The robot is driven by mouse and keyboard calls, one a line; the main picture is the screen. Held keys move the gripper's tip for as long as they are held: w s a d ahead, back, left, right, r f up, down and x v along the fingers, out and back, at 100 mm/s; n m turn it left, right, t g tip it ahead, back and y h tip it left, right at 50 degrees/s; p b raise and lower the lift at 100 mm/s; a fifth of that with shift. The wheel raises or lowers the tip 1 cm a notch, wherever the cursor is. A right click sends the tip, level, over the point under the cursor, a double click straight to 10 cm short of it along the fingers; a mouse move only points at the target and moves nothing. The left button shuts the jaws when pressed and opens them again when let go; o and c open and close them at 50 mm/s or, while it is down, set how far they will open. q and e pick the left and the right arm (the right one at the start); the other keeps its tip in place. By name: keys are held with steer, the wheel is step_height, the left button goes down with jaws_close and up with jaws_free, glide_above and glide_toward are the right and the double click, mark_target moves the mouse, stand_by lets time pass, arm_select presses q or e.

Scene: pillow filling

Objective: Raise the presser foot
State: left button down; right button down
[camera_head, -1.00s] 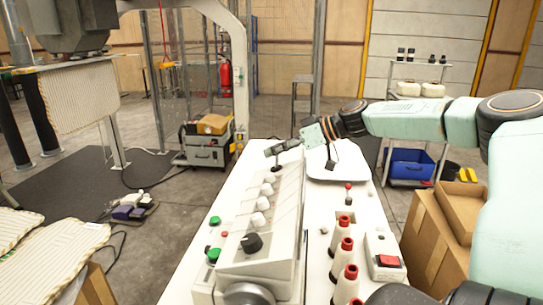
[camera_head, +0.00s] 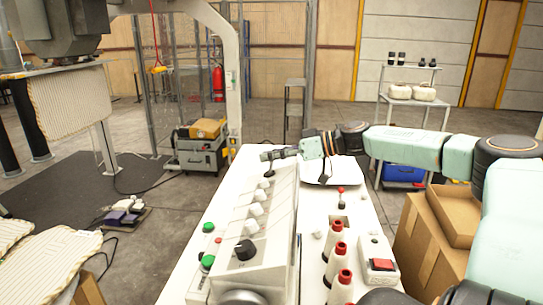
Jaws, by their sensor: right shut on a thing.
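The control console (camera_head: 262,215) is a long white panel on a white table, with white knobs, a black knob (camera_head: 246,250) and green buttons. At its far end stands a short dark lever (camera_head: 268,173). My right gripper (camera_head: 267,156) reaches in from the right over the far end of the console. Its fingers are shut at the top of this lever and partly hide it. The sewing machine head (camera_head: 60,28) is a grey block at the upper left, above striped fabric. I cannot make out its presser foot. My left gripper is not in view.
Red-topped white cones (camera_head: 335,262) and a box with a red switch (camera_head: 379,264) stand on the table's right side. A small red-knobbed lever (camera_head: 340,191) stands behind them. Cardboard boxes (camera_head: 430,240) are at the right. A grey tool cart (camera_head: 200,152) stands beyond the table.

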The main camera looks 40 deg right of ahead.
steer(key=c, duration=1.7)
jaws_free()
steer(key=shift+f, duration=0.15)
steer(key=o, duration=0.5)
steer(key=shift+s+d, duration=0.1)
steer(key=shift+s, duration=0.1)
steer(key=shift+w, duration=0.15)
steer(key=shift+g, duration=0.3)
